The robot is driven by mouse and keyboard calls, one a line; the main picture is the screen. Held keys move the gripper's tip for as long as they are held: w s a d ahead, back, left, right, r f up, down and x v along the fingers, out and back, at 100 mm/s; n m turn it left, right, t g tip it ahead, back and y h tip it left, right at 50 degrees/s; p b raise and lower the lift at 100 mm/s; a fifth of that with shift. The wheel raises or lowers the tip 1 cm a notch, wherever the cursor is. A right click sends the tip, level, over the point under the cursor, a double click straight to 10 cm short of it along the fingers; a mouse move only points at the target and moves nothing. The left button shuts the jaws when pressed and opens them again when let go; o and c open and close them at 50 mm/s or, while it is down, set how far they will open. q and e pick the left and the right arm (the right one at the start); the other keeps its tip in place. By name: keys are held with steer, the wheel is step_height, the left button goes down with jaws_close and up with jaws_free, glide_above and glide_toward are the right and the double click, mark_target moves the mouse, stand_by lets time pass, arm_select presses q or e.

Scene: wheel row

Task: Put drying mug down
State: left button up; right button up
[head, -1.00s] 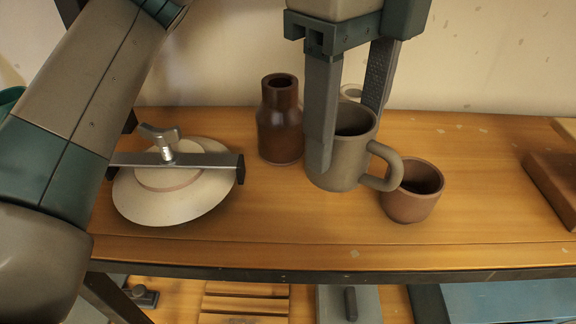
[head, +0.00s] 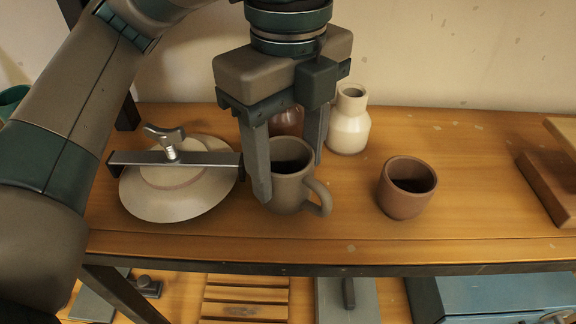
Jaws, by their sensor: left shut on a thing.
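The drying mug (head: 292,190) is grey-brown, upright, with its handle pointing to the lower right. My left gripper (head: 290,180) comes down from above and is shut on it, one finger on its left side and the other behind its right rim. The mug is at or just above the wooden shelf (head: 350,225); I cannot tell whether its base touches. My right gripper is not in view.
A dark brown bottle (head: 286,121) stands behind the mug, partly hidden by my gripper. A cream bottle (head: 349,122) stands behind right. A brown cup (head: 407,187) stands to the right. A pale plate with a clamp bar (head: 165,200) lies close on the left. Shelf between mug and cup is clear.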

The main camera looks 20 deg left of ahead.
arm_select(q)
steer(key=shift+f, duration=1.15)
steer(key=shift+f, duration=0.15)
steer(key=o, duration=1.3)
steer(key=shift+c, duration=0.2)
steer(key=shift+r, duration=0.2)
step_height(320, 180, up, 12)
steer(key=b, duration=0.2)
